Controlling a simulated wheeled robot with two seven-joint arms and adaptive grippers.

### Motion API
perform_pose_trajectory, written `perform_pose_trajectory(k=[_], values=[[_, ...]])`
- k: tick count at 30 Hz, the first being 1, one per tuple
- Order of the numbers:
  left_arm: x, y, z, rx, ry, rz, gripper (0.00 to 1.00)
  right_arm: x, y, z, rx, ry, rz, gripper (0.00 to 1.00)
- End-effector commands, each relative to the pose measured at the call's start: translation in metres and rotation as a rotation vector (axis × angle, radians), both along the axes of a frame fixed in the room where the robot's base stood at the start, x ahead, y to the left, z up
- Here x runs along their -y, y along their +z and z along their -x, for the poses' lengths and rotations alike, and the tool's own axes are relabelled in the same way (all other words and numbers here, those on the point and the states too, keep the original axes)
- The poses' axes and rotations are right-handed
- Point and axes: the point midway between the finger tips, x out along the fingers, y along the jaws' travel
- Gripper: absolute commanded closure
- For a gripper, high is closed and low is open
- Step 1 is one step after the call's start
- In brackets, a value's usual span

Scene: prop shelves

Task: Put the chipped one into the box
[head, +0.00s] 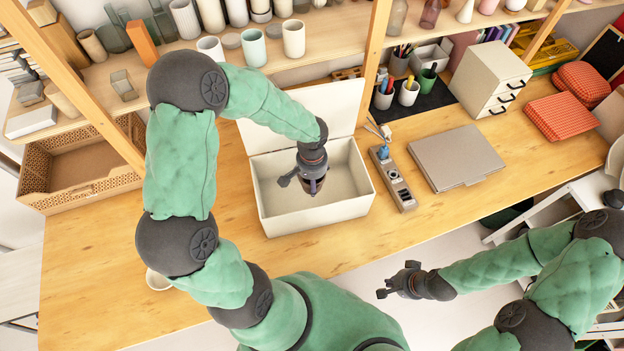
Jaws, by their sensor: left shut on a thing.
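The open white box (318,214) stands on the wooden table, its lid (335,104) raised at the back. My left gripper (313,182) points down over the box and is shut on a small dark, brownish cup-like thing (314,188). The fingers hide much of this thing, and no chip can be made out. It appears inside the box's opening; whether it touches the floor is unclear. A pale cup (155,281) at the table's front left is partly hidden by my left arm. My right gripper (383,291) is off the table's front edge, its fingers too small to judge.
A power strip (393,178) lies right of the box, then a closed grey laptop (456,158) and a white drawer unit (490,80). A woven basket (72,190) is at left. Cups (253,47) line the shelf behind. The front left table is mostly clear.

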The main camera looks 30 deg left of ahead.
Motion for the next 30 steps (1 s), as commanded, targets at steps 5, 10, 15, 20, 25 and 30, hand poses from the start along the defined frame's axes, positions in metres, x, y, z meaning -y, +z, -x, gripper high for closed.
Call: perform_pose_trajectory(k=[5,10,15,20,25,30], values=[[0.000,-0.019,0.000,0.001,0.001,0.000,0.71,0.000,-0.018,0.000,0.000,0.000,0.000,1.00],[0.000,-0.033,0.000,0.001,0.001,0.000,0.71,0.000,-0.032,0.000,0.000,0.000,0.000,1.00],[0.000,-0.048,0.000,0.001,0.000,0.000,0.71,0.000,-0.046,0.000,0.000,0.000,0.000,1.00],[0.000,-0.061,0.000,0.001,0.000,0.000,0.71,0.000,-0.058,0.000,0.000,0.000,0.000,1.00],[0.000,-0.076,0.000,0.001,0.000,0.000,0.71,0.000,-0.072,0.000,0.000,0.000,0.000,1.00],[0.000,-0.090,0.000,0.002,0.001,0.000,0.71,0.000,-0.085,0.000,0.000,0.000,0.000,1.00]])
